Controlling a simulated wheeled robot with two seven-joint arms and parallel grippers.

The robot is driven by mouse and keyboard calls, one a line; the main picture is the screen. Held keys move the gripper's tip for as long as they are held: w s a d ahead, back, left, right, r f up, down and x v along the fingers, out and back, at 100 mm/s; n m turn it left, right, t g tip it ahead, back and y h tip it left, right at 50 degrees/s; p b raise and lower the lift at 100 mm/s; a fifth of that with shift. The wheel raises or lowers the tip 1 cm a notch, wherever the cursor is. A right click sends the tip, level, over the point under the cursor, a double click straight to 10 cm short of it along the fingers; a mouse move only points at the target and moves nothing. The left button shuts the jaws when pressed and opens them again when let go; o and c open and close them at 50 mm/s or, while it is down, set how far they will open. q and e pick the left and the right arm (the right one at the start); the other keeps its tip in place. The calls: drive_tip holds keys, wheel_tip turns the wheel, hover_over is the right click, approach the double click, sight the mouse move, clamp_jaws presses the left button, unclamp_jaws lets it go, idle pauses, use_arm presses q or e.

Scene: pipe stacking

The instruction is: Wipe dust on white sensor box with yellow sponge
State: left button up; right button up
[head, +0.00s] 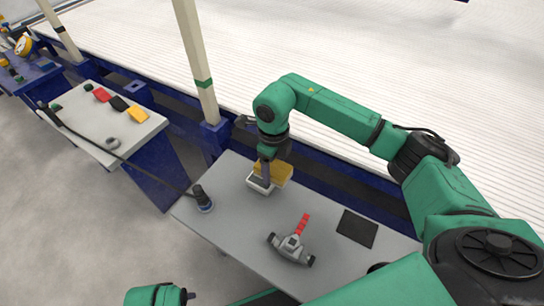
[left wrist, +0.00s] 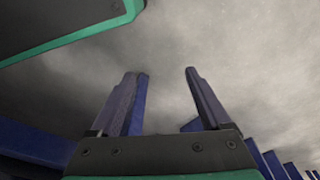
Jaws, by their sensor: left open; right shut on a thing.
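The yellow sponge (head: 284,172) is in my right gripper (head: 266,178) in the head view. It is at the white sensor box (head: 257,187), which stands on the near grey table. The sponge overlaps the box's upper right part; I cannot tell whether they touch. The gripper hides part of both, and no dust can be made out. My left gripper (left wrist: 168,75) is open and empty in the left wrist view, with blurred grey floor behind its fingers. In the head view only a green part of my left arm shows at the bottom.
A grey tool with a red handle (head: 297,238) and a dark flat pad (head: 357,228) lie on the near grey table (head: 230,228). A black cylindrical device with a cable (head: 203,199) stands at its left edge. A beige post (head: 197,65) rises behind. Another table (head: 85,130) holds several coloured items.

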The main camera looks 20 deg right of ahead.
drive_tip(key=shift+r+p, duration=0.7)
drive_tip(key=shift+r, duration=0.5)
use_arm(q)
drive_tip(key=s+a+f, duration=0.2)
drive_tip(key=s+f, duration=0.1)
drive_tip(key=f, duration=0.1)
drive_tip(key=shift+s+a+f+p, duration=0.25)
drive_tip(key=shift+s+f+p, duration=0.05)
drive_tip(key=shift+f+p, duration=0.1)
use_arm(e)
drive_tip(key=shift+r, duration=0.6)
use_arm(q)
drive_tip(key=shift+r, duration=0.1)
